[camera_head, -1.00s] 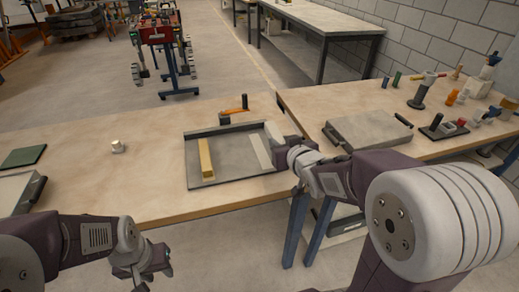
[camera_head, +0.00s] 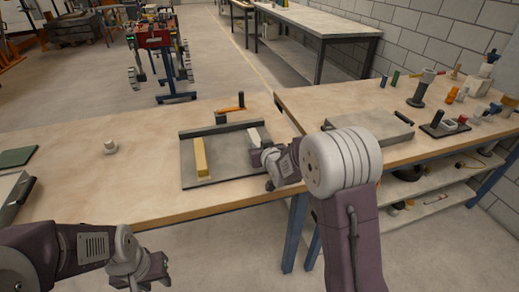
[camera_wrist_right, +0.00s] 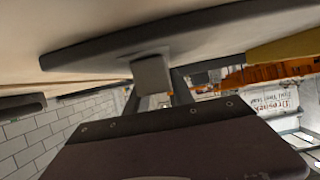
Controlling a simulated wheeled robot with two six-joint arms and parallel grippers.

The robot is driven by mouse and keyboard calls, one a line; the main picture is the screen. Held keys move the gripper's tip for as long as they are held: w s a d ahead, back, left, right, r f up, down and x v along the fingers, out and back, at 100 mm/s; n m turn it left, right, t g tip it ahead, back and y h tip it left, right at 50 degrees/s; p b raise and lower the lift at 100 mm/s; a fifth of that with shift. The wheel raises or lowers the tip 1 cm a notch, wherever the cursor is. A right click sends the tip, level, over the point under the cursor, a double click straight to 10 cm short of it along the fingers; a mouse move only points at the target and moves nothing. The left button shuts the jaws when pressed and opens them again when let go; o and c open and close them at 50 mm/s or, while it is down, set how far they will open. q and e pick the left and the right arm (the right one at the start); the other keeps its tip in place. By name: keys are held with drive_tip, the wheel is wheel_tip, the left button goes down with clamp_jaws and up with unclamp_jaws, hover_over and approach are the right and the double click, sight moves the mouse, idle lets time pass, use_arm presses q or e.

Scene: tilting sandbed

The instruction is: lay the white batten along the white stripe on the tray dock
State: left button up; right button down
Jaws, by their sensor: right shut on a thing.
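The tray dock (camera_head: 222,172) is a grey tray with a raised dark back rim, lying on the wooden table. The white batten (camera_wrist_right: 152,75) shows in the right wrist view as a pale block between the fingers of my right gripper (camera_wrist_right: 156,92), close to the tray. In the head view my right gripper (camera_head: 262,157) is over the tray's right part, beside a white patch (camera_head: 254,136). I cannot tell there how much of the patch is batten and how much is the white stripe, as the gripper hides the rest. My left gripper (camera_head: 140,272) hangs in front of the table, its jaws unclear.
A yellow bar (camera_head: 201,158) lies on the tray's left part and shows at the right in the wrist view (camera_wrist_right: 290,48). An orange-handled tool (camera_head: 230,108) lies behind the tray.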

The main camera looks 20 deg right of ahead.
drive_tip(key=shift+f, duration=0.1)
drive_tip(key=shift+f, duration=0.1)
drive_tip(key=c, duration=1.1)
unclamp_jaws()
drive_tip(key=shift+s+r, duration=0.15)
drive_tip(key=shift+r, duration=0.25)
drive_tip(key=p+v, duration=0.1)
drive_tip(key=v, duration=1)
drive_tip(key=shift+s+p, duration=0.3)
drive_tip(key=shift+s, duration=0.1)
